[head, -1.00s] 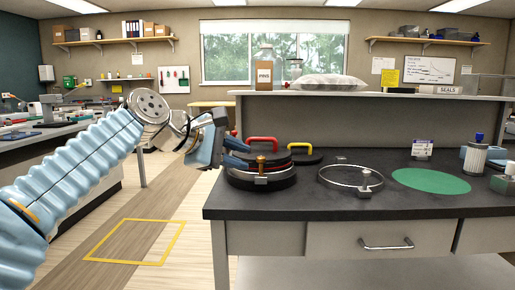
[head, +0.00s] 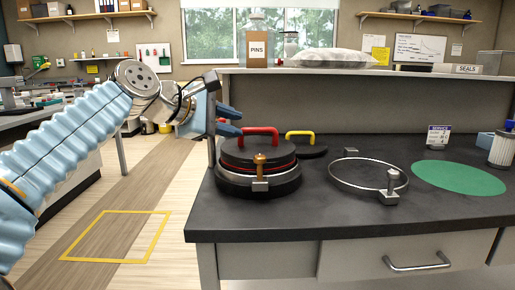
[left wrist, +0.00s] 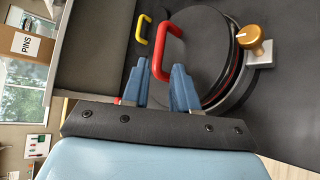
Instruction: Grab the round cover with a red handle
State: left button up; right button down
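The round black cover (head: 255,155) has a red handle (head: 262,130) on top and a red line around its side. It sits in a dark ring with a gold-knobbed clamp (head: 260,166) at the table's left end. My left gripper (head: 238,122) is open and empty, just left of the red handle. In the left wrist view, its two blue fingers (left wrist: 160,75) are spread, with the red handle (left wrist: 170,48) past their tips. I cannot tell whether they touch it. My right gripper is not in view.
A cover with a yellow handle (head: 300,136) lies just behind. An empty metal ring with a clamp (head: 390,187) stands to the right, then a green disc (head: 458,178). A raised shelf (head: 400,75) runs along the back of the dark table (head: 330,220).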

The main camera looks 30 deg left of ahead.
aim_at(255, 129)
pick_arm(q)
jog(key=x, duration=0.6)
jog(key=shift+d, duration=0.15)
jog(key=shift+c, duration=0.2)
grip_shut()
